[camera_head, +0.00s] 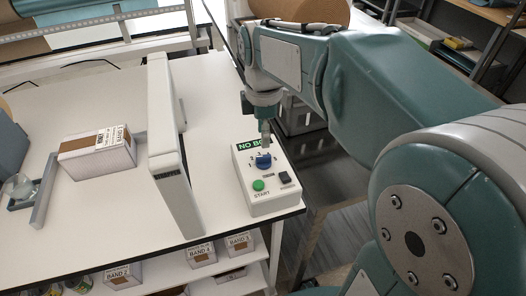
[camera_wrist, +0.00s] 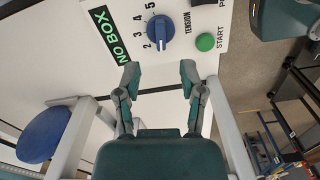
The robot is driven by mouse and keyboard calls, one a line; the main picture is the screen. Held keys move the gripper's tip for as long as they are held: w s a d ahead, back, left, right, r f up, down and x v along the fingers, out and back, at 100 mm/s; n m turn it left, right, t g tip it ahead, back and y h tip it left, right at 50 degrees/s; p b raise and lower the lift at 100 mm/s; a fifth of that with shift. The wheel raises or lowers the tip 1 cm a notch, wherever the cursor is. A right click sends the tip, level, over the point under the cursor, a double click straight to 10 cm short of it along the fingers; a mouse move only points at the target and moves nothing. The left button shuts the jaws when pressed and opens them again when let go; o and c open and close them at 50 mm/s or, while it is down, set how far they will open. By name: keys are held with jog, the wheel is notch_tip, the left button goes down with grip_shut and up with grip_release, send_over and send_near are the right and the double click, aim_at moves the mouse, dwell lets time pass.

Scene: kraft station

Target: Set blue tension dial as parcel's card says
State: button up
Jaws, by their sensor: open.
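The blue tension dial (camera_head: 264,161) is on a white control box (camera_head: 281,195) at the table's right edge. In the wrist view the dial (camera_wrist: 159,32) sits beside the numbers 2 to 5 and the word TENSION. A pale mark shows on its lower side, but I cannot tell its exact setting. My gripper (camera_wrist: 160,76) is open and empty, its fingertips apart from the dial, below it in the wrist view. In the head view it hangs just behind the dial. The parcel (camera_head: 97,152) lies on the table with a printed white card (camera_head: 110,137), too small to read fully.
The box bears a green START button (camera_head: 258,185), a dark switch (camera_head: 285,177) and a NO BOX display (camera_wrist: 110,34). A tall white frame (camera_head: 170,140) stands between parcel and control box. Cartons marked BAND (camera_head: 122,275) are on a shelf below. Floor lies beyond the table's right edge.

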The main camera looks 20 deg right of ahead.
aim_at(263, 156)
notch_tip(263, 156, down, 7)
jog(key=shift+r, duration=0.1)
jog(key=shift+c, duration=0.3)
grip_shut()
